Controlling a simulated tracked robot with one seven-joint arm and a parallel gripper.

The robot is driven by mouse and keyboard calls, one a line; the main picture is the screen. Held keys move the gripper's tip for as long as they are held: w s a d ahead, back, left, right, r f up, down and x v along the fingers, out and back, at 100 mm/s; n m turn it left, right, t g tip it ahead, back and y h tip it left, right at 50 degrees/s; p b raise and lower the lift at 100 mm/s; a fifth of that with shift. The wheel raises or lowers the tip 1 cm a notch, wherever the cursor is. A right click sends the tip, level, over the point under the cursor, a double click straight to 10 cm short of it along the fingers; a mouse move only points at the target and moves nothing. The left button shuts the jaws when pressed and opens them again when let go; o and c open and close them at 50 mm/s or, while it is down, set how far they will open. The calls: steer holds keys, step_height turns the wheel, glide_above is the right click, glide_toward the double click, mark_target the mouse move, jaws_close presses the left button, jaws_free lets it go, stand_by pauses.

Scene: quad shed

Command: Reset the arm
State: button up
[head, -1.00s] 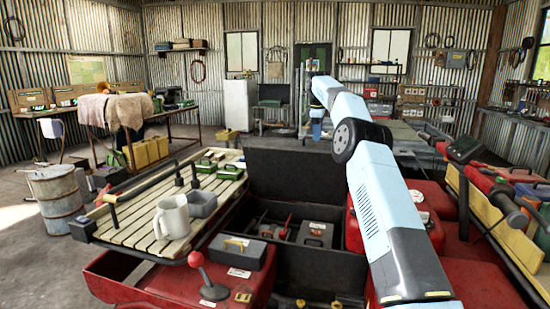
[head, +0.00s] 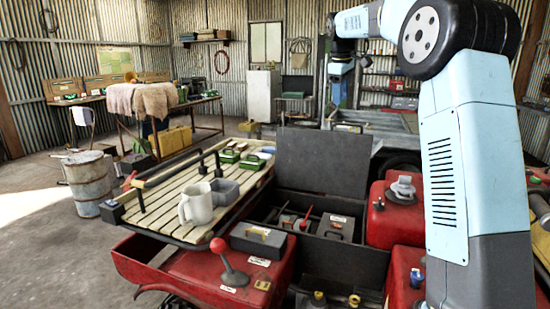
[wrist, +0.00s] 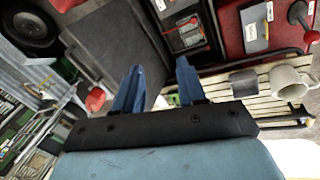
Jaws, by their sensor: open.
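My arm is light blue and grey and fills the right side of the head view, its big black elbow joint raised high. The forearm reaches left from there, and my gripper points down at its far end. In the wrist view my gripper (wrist: 160,67) has two blue fingers spread apart with nothing between them. It is in the air, with the dark raised lid (wrist: 115,40) of the cargo box beyond the fingers. The lid also stands upright in the head view (head: 322,160).
A red lever (head: 228,262) and a grey box (head: 258,238) sit on the red body. A rusty drum (head: 88,180) stands on open floor at left.

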steer(key=s+m+t, duration=0.1)
steer(key=s+m, duration=0.4)
steer(key=s, duration=1.9)
steer(key=s+f+m, duration=0.1)
steer(key=s+f, duration=0.3)
steer(key=s, duration=0.4)
steer(key=s+d+f+m+t, duration=0.1)
steer(key=s+f+m, duration=0.1)
steer(key=s+f, duration=0.3)
steer(key=s+d+f+m+y, duration=0.1)
steer(key=s+f, duration=0.4)
steer(key=s, duration=0.5)
steer(key=shift+s+f+m+t, duration=0.25)
steer(key=shift+s+m+t, duration=0.15)
steer(key=shift+m, duration=0.2)
